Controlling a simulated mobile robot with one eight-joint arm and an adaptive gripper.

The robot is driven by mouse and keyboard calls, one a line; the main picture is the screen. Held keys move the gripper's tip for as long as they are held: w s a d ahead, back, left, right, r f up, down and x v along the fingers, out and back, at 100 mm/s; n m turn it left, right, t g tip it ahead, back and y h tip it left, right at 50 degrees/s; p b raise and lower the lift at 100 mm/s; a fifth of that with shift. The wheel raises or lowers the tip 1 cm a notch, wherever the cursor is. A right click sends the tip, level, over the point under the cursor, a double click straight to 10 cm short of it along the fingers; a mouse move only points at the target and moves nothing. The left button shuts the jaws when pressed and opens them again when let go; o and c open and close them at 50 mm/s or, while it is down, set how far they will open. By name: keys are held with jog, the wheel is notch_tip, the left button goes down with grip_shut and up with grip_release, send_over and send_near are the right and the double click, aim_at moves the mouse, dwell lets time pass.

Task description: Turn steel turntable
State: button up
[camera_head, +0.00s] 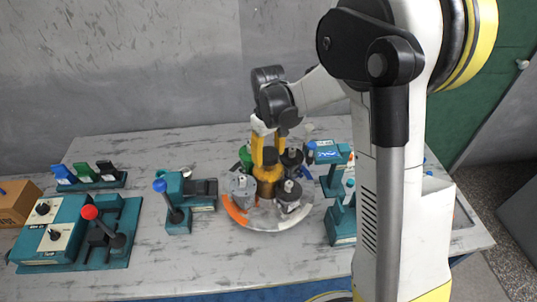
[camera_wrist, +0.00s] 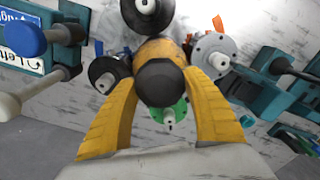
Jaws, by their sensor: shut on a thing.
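The steel turntable (camera_head: 262,219) is a round plate with orange and white patches on the worktable. It carries a yellow-brown central post with a dark top (camera_wrist: 164,80) and several grey, black and green motor parts around it. My gripper (camera_head: 264,152) has yellow fingers and reaches down over the turntable's middle. In the wrist view my gripper (camera_wrist: 163,95) has its two fingers on either side of the central post, shut on it. Most of the plate is hidden under the parts.
A teal unit with a blue-knobbed lever (camera_head: 177,212) stands left of the turntable. A teal control box (camera_head: 55,232) and a red-knobbed lever unit (camera_head: 108,235) are farther left. Teal stands (camera_head: 341,222) stand close on the right. Bare tabletop (camera_head: 230,265) lies in front.

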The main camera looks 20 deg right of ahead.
jog(key=shift+n+b, duration=0.35)
jog(key=shift+n, duration=5.55)
jog(key=o, duration=1.4)
notch_tip(320, 180, up, 12)
jog(key=shift+b, duration=0.3)
